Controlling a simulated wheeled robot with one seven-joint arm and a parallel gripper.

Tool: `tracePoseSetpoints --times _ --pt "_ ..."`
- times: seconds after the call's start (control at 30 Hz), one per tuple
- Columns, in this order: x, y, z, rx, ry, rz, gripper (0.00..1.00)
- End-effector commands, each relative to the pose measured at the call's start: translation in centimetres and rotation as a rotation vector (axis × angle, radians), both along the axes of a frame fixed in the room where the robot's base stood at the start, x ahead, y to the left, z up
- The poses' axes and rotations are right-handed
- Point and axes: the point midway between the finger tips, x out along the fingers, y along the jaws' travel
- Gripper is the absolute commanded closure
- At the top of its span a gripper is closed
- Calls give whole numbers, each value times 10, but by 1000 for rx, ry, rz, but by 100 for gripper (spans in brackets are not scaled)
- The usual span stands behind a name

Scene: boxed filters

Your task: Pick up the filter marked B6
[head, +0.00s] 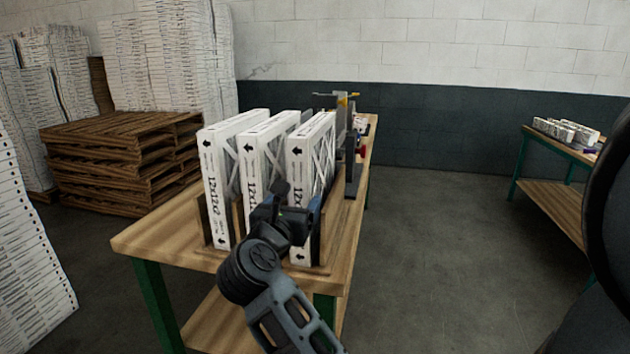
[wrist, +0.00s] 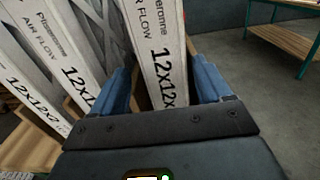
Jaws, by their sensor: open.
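Three white boxed filters stand upright side by side in a wooden holder: the left filter (head: 215,190), the middle filter (head: 251,170) and the right filter (head: 297,160). Each has a white frame with black print, and "12x12" is legible on them. I cannot read a B6 mark on any. My gripper (head: 297,200) is open at the front of the right filter. In the wrist view the narrow face of the right filter (wrist: 159,45) shows between my blue fingers (wrist: 165,85). I cannot tell whether they touch it. The lower part is hidden by my gripper.
The filters' wooden table (head: 150,235) has green legs. Tools (head: 352,145) stand behind the filters. Wooden pallets (head: 120,150) and tall stacks (head: 175,60) are at the left. Another table (head: 545,185) is at the right, with clear floor (head: 430,250) between.

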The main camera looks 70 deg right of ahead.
Motion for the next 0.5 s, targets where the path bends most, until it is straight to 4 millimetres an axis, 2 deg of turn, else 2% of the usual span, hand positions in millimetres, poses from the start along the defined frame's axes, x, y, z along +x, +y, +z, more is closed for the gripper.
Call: tracePoseSetpoints --times 0.5 --pt "0 -62 -4 -2 3 -2 22"
